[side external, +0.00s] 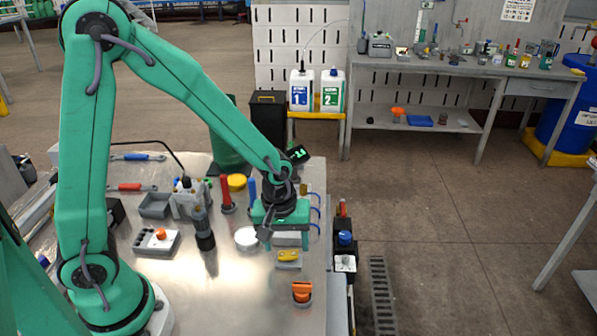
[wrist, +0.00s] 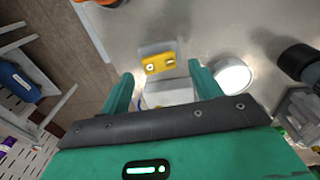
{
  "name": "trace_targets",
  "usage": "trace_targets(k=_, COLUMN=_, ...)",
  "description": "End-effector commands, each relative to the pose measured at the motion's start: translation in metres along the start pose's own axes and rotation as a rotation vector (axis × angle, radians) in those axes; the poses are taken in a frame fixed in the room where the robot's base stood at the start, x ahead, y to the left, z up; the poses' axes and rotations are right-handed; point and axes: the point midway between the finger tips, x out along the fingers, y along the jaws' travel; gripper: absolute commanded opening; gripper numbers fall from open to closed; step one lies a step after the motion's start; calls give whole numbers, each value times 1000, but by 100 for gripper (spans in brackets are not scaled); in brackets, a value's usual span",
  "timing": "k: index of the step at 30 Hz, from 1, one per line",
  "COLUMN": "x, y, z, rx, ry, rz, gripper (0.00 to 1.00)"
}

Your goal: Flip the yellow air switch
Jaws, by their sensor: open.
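The yellow air switch (side external: 288,256) sits on a small grey base on the metal table, in front of my gripper in the side view. In the wrist view the yellow switch (wrist: 158,63) lies just beyond the space between my fingertips, with two pale round spots on its face. My gripper (side external: 285,236) points down over the table, close to the switch's far side. In the wrist view my gripper (wrist: 159,72) has its two green fingers spread wide with nothing held between them. I cannot tell whether either finger touches the switch.
A white round disc (side external: 247,239) lies left of the switch, with a dark upright cylinder (side external: 205,232) farther left. An orange knob (side external: 302,291) stands nearer the camera. The table's right edge is close, with a blue-capped device (side external: 345,240) beyond it. Bare metal shows at the front.

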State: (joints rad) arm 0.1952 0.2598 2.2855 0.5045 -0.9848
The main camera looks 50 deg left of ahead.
Motion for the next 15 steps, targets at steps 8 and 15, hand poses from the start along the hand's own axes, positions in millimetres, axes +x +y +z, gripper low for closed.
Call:
trace_targets(k=8, x=-32, y=0, z=-1, rx=-1, ry=2, rz=3, gripper=64)
trace_targets(k=15, x=-52, y=0, z=0, rx=-1, ry=0, rz=0, gripper=64)
